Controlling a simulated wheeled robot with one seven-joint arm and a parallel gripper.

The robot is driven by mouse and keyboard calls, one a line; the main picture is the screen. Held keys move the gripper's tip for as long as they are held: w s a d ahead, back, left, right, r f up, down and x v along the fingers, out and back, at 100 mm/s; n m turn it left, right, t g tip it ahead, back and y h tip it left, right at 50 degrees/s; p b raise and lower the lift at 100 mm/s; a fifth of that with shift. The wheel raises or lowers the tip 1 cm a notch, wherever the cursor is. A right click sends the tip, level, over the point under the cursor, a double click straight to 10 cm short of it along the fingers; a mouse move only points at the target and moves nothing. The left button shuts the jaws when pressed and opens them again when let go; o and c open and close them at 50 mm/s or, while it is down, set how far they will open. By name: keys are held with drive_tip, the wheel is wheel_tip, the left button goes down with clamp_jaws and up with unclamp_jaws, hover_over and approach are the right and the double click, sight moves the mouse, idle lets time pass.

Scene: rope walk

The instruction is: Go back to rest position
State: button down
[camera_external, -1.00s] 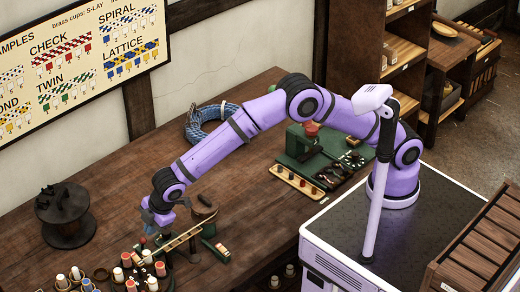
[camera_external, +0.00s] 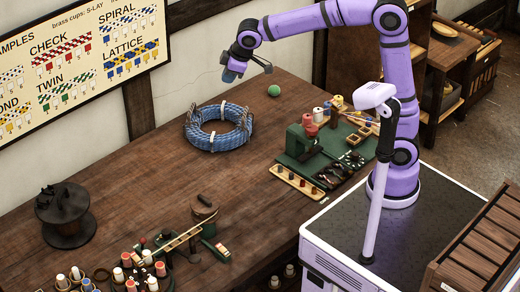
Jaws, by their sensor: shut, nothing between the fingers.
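My gripper (camera_external: 231,75) hangs from the raised purple arm (camera_external: 335,14), in the air near the back wall. It appears above and behind the coil of blue rope (camera_external: 215,143) and touches nothing that I can see. It is shut and empty. The fingertips are small and dark in this view. The arm rises from its base and bends over at the top edge of the picture.
The wooden workbench (camera_external: 150,170) holds a dark reel (camera_external: 66,215), several spools (camera_external: 140,272) at the front, a green tool board (camera_external: 325,165) and a green ball (camera_external: 274,90). A braid chart (camera_external: 80,60) hangs on the wall. Shelves (camera_external: 425,60) stand at right.

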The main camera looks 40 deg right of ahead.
drive_tip(key=s+d+r+m, duration=0.1)
drive_tip(key=s+d+m, duration=0.1)
drive_tip(key=s+d, duration=0.35)
drive_tip(key=s+d+r+m+h, duration=0.1)
drive_tip(key=s+d, duration=0.1)
drive_tip(key=d, duration=0.7)
drive_tip(key=s+d+r+m, duration=0.1)
drive_tip(key=s+d+m, duration=0.15)
drive_tip(key=d, duration=0.45)
drive_tip(key=s+d+f+m, duration=0.2)
drive_tip(key=s+d, duration=0.3)
drive_tip(key=s, duration=0.2)
drive_tip(key=s+d+f+m+h, duration=0.1)
drive_tip(key=s+d+f+m, duration=0.1)
drive_tip(key=s+d, duration=0.3)
drive_tip(key=s+f, duration=0.1)
drive_tip(key=s, duration=0.2)
drive_tip(key=shift+s+t, duration=0.15)
drive_tip(key=shift+t, duration=0.25)
drive_tip(key=shift+d+m, duration=0.1)
drive_tip(key=shift+m, duration=0.15)
